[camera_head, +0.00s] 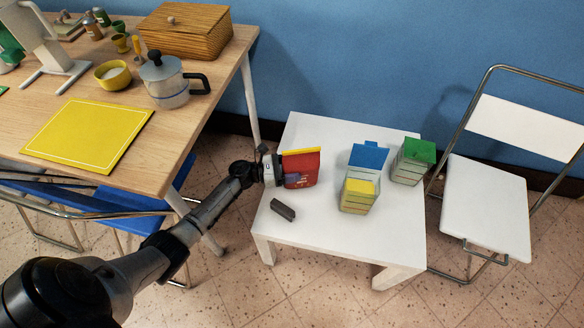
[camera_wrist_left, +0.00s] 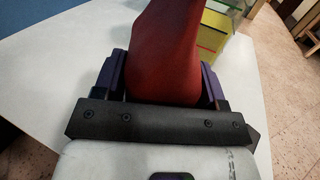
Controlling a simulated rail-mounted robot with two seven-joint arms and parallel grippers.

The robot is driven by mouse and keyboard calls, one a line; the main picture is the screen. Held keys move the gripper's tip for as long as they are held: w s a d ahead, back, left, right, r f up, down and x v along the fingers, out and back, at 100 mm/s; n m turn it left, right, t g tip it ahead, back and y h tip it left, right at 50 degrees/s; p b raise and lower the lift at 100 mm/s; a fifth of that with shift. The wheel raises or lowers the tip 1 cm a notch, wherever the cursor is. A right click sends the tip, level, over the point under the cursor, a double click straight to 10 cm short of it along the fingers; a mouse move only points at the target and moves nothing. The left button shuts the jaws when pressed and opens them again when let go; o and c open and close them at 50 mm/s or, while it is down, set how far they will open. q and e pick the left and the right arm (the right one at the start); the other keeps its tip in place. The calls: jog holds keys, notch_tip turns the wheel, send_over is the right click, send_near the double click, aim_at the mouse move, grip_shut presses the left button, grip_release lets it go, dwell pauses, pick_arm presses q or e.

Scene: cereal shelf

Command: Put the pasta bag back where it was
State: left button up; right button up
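The pasta bag appears to be the red bag with a yellow top edge (camera_head: 303,165), at the left side of the white table (camera_head: 325,228). My left gripper (camera_head: 288,180) reaches it from the left, low on its side. In the left wrist view, the red bag (camera_wrist_left: 165,50) fills the space between the two purple fingers (camera_wrist_left: 163,80), which sit snug against its sides. The bag's underside is hidden, so I cannot tell whether it touches the table. My right gripper is not in view.
Containers with blue (camera_head: 369,155), yellow (camera_head: 358,195) and green (camera_head: 415,160) tops stand right of the bag. A small dark block (camera_head: 283,209) lies in front. A wooden table (camera_head: 175,160) is left, a folding chair (camera_head: 485,205) right. The white table's front is mostly clear.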

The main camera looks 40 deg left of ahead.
pick_arm(q)
jog(key=o, duration=0.5)
jog(key=shift+s+r+p, duration=0.1)
jog(key=shift+p, duration=0.2)
jog(key=shift+p+v, duration=0.6)
jog(key=shift+v, duration=2.15)
